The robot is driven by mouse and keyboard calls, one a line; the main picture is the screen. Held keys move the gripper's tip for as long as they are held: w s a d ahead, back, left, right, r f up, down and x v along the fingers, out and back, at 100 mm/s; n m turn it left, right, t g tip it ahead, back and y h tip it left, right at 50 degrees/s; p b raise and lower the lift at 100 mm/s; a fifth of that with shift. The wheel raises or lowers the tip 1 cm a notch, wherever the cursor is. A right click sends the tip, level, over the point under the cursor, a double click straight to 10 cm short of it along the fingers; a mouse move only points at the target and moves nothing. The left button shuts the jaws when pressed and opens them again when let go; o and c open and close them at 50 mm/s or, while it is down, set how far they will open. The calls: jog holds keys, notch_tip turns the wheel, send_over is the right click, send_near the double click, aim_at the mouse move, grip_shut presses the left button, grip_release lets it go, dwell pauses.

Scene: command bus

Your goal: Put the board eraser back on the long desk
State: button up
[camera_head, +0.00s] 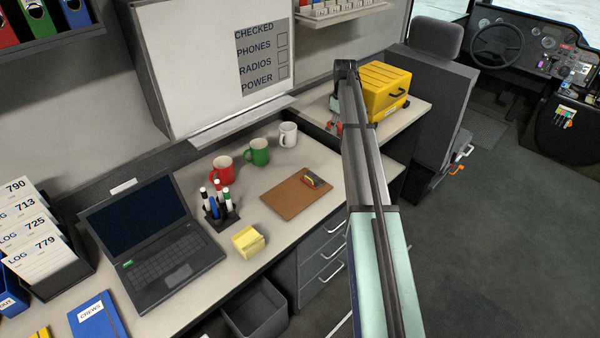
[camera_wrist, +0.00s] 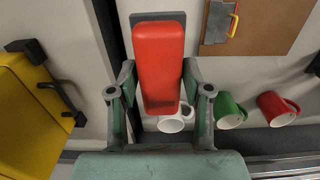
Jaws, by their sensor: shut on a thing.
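The board eraser (camera_wrist: 159,60) is a red block with a dark grey end, seen in the wrist view. My gripper (camera_wrist: 158,88) is shut on it, one finger on each side. In the wrist view they are above a pale surface, near the mugs and the dark gap beside the long desk (camera_head: 255,187). I cannot tell whether the eraser touches anything below. In the head view my arm hides most of the gripper and eraser; a small red bit shows left of the arm near the yellow case. The long desk runs along the wall.
A red mug (camera_head: 222,170), green mug (camera_head: 259,152) and white mug (camera_head: 288,135) stand at the desk's back. A clipboard (camera_head: 290,198), pen holder (camera_head: 220,212), sticky notes (camera_head: 248,241) and laptop (camera_head: 155,245) occupy it. A yellow case (camera_head: 386,88) sits on the side counter.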

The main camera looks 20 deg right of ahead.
aim_at(335, 169)
notch_tip(335, 169, down, 18)
jog(key=p, duration=0.5)
jog(key=shift+f, duration=0.1)
jog(key=shift+f, duration=0.1)
jog(key=o, duration=1)
notch_tip(335, 169, up, 12)
jog(key=b, duration=0.4)
